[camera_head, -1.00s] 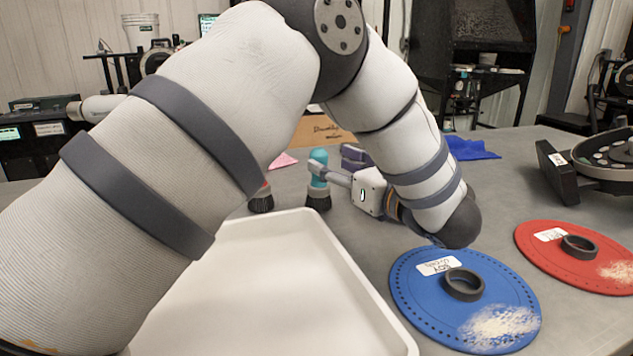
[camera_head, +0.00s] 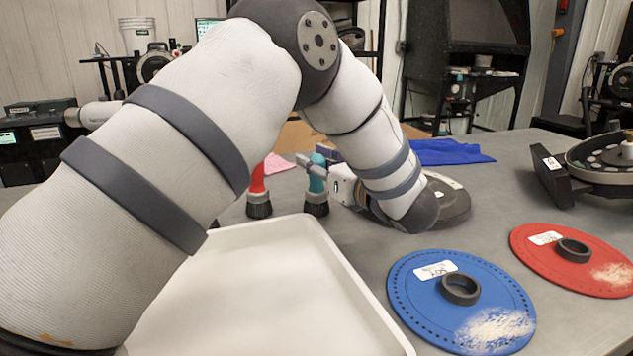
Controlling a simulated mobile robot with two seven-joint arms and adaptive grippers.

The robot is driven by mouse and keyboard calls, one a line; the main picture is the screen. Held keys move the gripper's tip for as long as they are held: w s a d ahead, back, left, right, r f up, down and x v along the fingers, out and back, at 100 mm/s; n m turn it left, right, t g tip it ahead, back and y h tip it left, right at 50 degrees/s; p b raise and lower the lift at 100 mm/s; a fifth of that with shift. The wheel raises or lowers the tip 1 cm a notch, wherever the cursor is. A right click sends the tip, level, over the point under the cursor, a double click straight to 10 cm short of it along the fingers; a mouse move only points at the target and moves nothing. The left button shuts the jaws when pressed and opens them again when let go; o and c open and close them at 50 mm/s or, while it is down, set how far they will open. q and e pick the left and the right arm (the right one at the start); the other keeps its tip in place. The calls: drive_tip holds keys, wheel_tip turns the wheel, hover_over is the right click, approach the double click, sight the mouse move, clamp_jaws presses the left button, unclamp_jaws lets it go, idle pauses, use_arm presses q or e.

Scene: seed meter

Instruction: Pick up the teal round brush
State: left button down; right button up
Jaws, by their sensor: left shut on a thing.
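The teal round brush (camera_head: 317,184) stands upright on the grey table behind the white tray, its dark bristles down. My left gripper (camera_head: 316,168) reaches it from the right, with its fingers at the teal handle, and is shut on it. The far finger is partly hidden. The bristles look to be at the table surface; I cannot tell if there is a gap. My right gripper is not in view.
A red round brush (camera_head: 258,190) stands just left of the teal one. A white tray (camera_head: 345,264) fills the front. A blue disc (camera_head: 405,283), a red disc (camera_head: 535,250) and a dark disc (camera_head: 452,200) lie to the right. A blue cloth (camera_head: 450,151) lies behind.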

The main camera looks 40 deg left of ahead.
use_arm(q)
drive_tip(key=shift+r, duration=0.5)
drive_tip(key=s+d+r, duration=0.2)
drive_tip(key=d+r, duration=1)
drive_tip(key=d, duration=0.1)
drive_tip(key=shift+s+d, duration=0.25)
drive_tip(key=shift+d, duration=0.15)
